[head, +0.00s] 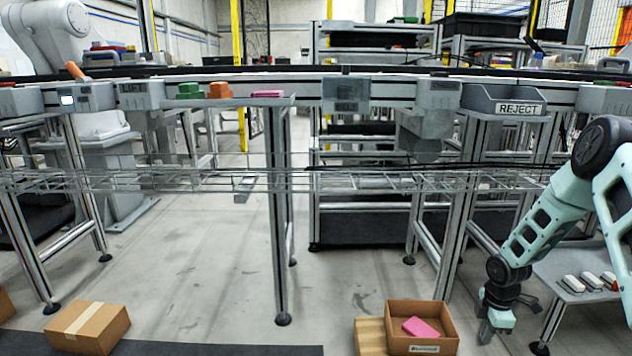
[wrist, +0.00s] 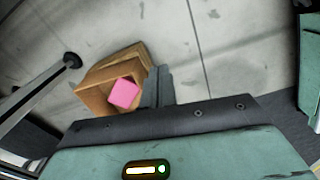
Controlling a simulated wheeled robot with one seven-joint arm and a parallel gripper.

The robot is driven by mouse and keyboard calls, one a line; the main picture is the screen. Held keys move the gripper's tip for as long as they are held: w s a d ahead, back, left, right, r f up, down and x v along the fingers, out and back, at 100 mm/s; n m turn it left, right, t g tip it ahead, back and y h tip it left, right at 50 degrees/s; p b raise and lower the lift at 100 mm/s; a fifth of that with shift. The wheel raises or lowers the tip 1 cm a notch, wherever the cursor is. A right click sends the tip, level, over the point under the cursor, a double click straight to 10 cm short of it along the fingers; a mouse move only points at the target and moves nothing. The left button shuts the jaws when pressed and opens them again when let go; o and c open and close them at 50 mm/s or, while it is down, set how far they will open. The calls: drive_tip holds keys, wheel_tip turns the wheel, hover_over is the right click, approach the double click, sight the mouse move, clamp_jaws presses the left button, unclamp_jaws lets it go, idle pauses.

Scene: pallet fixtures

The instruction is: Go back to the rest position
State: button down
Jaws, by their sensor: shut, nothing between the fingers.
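My gripper (head: 487,334) points downward at the lower right of the head view, just right of an open cardboard box. In the wrist view its fingers (wrist: 158,86) are together with nothing between them. My arm bends down to it from the right edge. The open cardboard box (head: 450,338) holds a pink block (head: 421,328). The pink block (wrist: 124,94) also shows in the box in the wrist view, left of the fingers. My gripper is apart from the block.
A conveyor frame crosses the view, with a wire tray (head: 200,180) below it. A grey REJECT bin (head: 505,102) sits at right. Green (head: 190,90), orange (head: 220,90) and pink pieces lie on a shelf. A closed carton (head: 88,328) stands at lower left. Bare floor lies between.

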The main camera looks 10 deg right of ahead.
drive_tip(key=w+a+r+m+p, duration=0.1)
drive_tip(key=a+r+m+p, duration=0.15)
drive_tip(key=a+r, duration=2)
drive_tip(key=s+a+r+m+p, duration=0.1)
drive_tip(key=s+a+r, duration=0.35)
drive_tip(key=a, duration=0.25)
drive_tip(key=s+a+r+p, duration=0.2)
drive_tip(key=s+a+r, duration=0.1)
drive_tip(key=s+a, duration=0.3)
drive_tip(key=s+a+r+m+p, duration=0.1)
drive_tip(key=s+a+r+p, duration=0.1)
drive_tip(key=s+a+r, duration=0.35)
drive_tip(key=s+a+r+m+p, duration=0.1)
drive_tip(key=s+a+r, duration=0.1)
drive_tip(key=s, duration=0.7)
wheel_tip(320, 180, up, 37)
drive_tip(key=p, duration=3.7)
drive_tip(key=shift+y, duration=0.3)
drive_tip(key=shift+a, duration=0.1)
